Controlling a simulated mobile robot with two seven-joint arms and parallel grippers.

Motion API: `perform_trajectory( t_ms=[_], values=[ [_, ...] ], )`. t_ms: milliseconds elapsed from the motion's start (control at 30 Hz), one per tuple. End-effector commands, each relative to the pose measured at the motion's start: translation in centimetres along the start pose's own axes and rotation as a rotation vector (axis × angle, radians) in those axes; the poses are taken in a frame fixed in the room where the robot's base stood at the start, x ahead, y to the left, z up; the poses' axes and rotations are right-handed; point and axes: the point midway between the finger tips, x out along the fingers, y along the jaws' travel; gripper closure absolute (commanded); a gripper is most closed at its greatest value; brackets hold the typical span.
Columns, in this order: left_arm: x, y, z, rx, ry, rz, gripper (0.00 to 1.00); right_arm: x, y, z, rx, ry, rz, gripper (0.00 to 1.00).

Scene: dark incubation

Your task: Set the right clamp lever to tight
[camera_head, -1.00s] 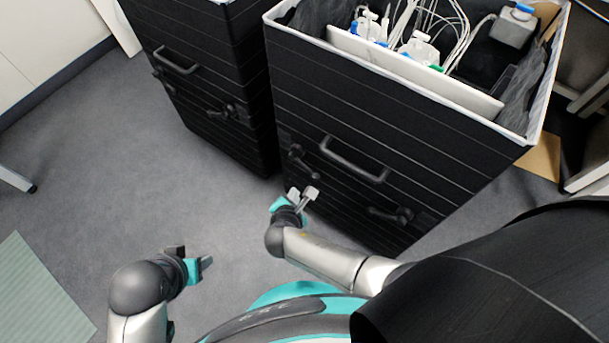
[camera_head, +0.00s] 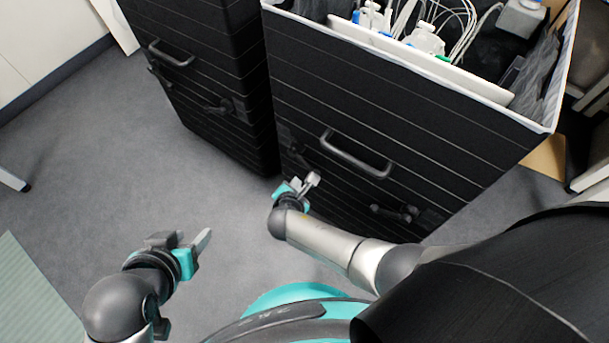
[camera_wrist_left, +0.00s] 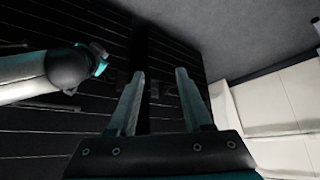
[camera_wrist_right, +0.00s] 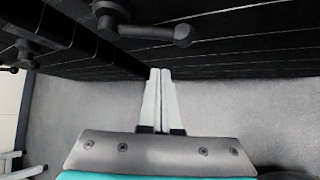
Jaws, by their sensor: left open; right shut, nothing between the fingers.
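The near black box (camera_head: 440,140) has two dark clamp levers below its handle. The right lever (camera_head: 398,212) lies roughly sideways, and no tight mark is readable. The left lever (camera_head: 296,146) is partly hidden by my right gripper. My right gripper (camera_head: 311,178) is shut and empty just in front of the box, below that left lever. In the right wrist view its closed fingers (camera_wrist_right: 160,75) point below a lever (camera_wrist_right: 145,31) with a round knob, apart from it. My left gripper (camera_head: 194,243) is open and empty over the floor, well away from the levers; its spread fingers also show (camera_wrist_left: 158,90).
A second black box (camera_head: 200,70) with a handle (camera_head: 170,54) and levers (camera_head: 224,108) stands to the left, close to the near box. The near box holds cables and white devices (camera_head: 425,40). Grey floor (camera_head: 110,160) is clear at left.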

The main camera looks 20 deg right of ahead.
Motion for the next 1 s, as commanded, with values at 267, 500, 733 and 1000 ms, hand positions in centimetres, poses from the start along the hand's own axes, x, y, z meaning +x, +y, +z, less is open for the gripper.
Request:
perform_trajectory(
  t_ms=[267,500,733,1000],
  values=[
    [1.5,1.7,-1.3,0.002,0.15,0.044,0.5,1.3,0.0,0.0,0.0,0.0,0.0,1.0],
    [2.1,3.1,-2.4,-0.004,0.283,0.082,0.5,2.4,0.0,0.0,-0.001,0.0,0.001,1.0],
    [2.3,4.4,-3.3,-0.017,0.409,0.119,0.5,3.3,0.0,-0.1,-0.001,0.0,0.0,1.0],
    [2.0,5.8,-4.2,-0.038,0.556,0.158,0.5,4.5,0.0,-0.1,0.0,0.0,0.0,1.0]
  ],
)
